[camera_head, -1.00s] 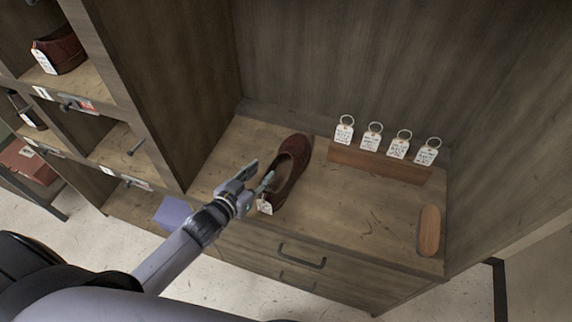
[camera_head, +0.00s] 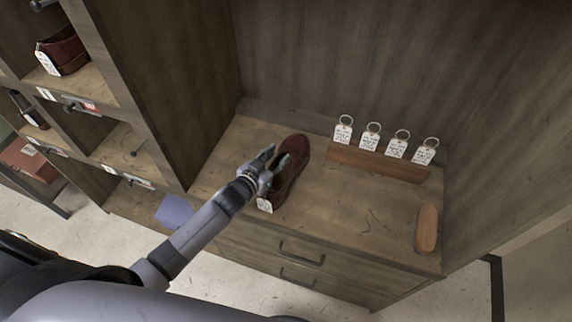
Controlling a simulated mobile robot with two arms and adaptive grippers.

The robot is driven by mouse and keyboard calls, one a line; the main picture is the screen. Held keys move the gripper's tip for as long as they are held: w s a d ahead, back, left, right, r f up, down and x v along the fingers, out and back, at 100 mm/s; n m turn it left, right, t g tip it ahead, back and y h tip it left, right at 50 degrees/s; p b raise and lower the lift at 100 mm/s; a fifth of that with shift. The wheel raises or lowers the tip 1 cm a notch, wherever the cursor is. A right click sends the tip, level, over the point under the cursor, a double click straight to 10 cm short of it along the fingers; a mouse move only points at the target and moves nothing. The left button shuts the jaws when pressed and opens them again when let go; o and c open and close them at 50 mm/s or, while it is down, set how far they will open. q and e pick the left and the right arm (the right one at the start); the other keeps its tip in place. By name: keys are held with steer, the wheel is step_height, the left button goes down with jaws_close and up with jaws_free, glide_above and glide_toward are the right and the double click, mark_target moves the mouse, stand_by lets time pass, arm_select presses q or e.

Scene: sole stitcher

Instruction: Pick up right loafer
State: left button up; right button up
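A dark red loafer (camera_head: 293,172) with a white tag (camera_head: 265,205) lies on the wooden counter (camera_head: 345,205). My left gripper (camera_head: 275,160) is at the loafer's left side, over its opening. One finger reaches into or over the opening and the other is on the outer side. The fingers are apart; whether they touch the loafer cannot be made out. The loafer still rests on the counter. My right gripper is not in view.
Several tagged key rings (camera_head: 370,137) stand on a wooden block (camera_head: 378,163) at the back. A brown oval brush or block (camera_head: 427,228) lies at the right. Shelf cubbies at left hold another dark red shoe (camera_head: 62,52). The counter's middle is clear.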

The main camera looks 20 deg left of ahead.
arm_select(q)
jaws_close()
stand_by(0.3)
stand_by(0.7)
